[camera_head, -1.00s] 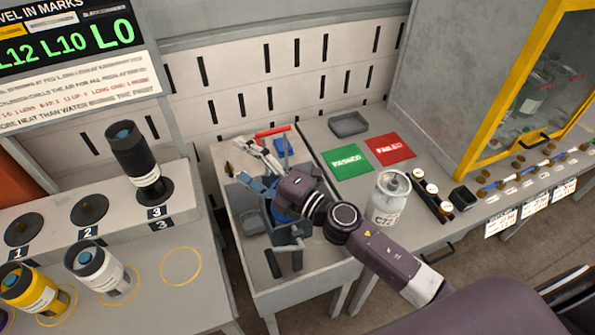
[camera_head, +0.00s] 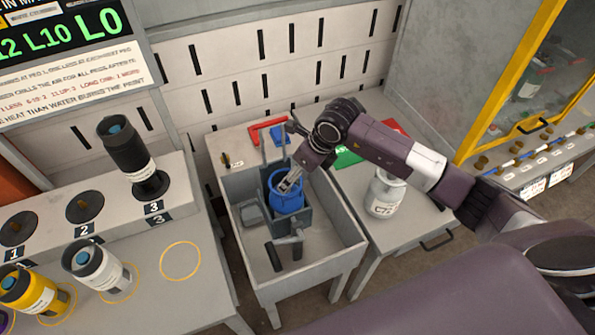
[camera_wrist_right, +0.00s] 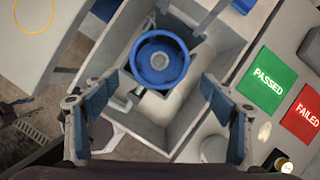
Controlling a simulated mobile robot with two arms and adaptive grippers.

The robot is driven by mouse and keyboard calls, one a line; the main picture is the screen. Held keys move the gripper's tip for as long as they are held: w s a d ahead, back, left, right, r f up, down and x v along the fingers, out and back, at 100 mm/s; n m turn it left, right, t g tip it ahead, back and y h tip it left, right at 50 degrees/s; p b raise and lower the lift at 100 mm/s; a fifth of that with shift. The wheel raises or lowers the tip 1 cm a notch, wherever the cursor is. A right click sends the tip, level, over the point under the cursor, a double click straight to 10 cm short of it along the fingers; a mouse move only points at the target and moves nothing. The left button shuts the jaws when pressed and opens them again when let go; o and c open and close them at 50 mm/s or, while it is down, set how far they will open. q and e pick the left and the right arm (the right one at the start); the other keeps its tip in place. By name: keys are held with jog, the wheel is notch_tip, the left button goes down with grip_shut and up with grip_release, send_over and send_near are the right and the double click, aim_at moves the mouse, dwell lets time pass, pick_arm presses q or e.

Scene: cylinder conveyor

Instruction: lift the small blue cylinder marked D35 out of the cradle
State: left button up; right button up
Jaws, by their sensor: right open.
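The small blue cylinder (camera_head: 287,190) stands in the cradle (camera_head: 301,224) inside the grey sink-like trough. Its marking cannot be read. In the right wrist view the blue cylinder (camera_wrist_right: 160,60) shows from above as a round rim with a recessed centre, ahead of the jaws. My right gripper (camera_head: 289,181) is over the cylinder in the head view. In the right wrist view my right gripper (camera_wrist_right: 158,108) is open, with its two blue-padded fingers wide apart and nothing between the tips. My left gripper is not in view.
The trough's walls (camera_head: 335,255) surround the cradle. A white cylinder marked C (camera_head: 384,195) stands on the table at right, beside green (camera_wrist_right: 258,80) and red (camera_wrist_right: 303,114) mats. A black cylinder (camera_head: 130,155) and others stand at left.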

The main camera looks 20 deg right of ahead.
pick_arm(q)
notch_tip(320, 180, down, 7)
jog(key=b, duration=0.6)
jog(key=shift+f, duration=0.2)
pick_arm(e)
jog(key=x, duration=1)
jog(key=shift+w+a, duration=0.1)
jog(key=shift+w, duration=0.05)
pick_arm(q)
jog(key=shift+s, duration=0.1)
pick_arm(e)
jog(key=c, duration=1.7)
jog(key=o, duration=1.4)
jog(key=c, duration=1.2)
jog(key=shift+w+r+p, duration=0.1)
jog(key=shift+r+p, duration=0.2)
jog(key=shift+r, duration=0.3)
pick_arm(q)
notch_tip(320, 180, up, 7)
jog(key=p, duration=0.6)
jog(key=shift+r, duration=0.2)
pick_arm(e)
jog(key=shift+r, duration=5.75)
jog(key=shift+c, duration=0.2)
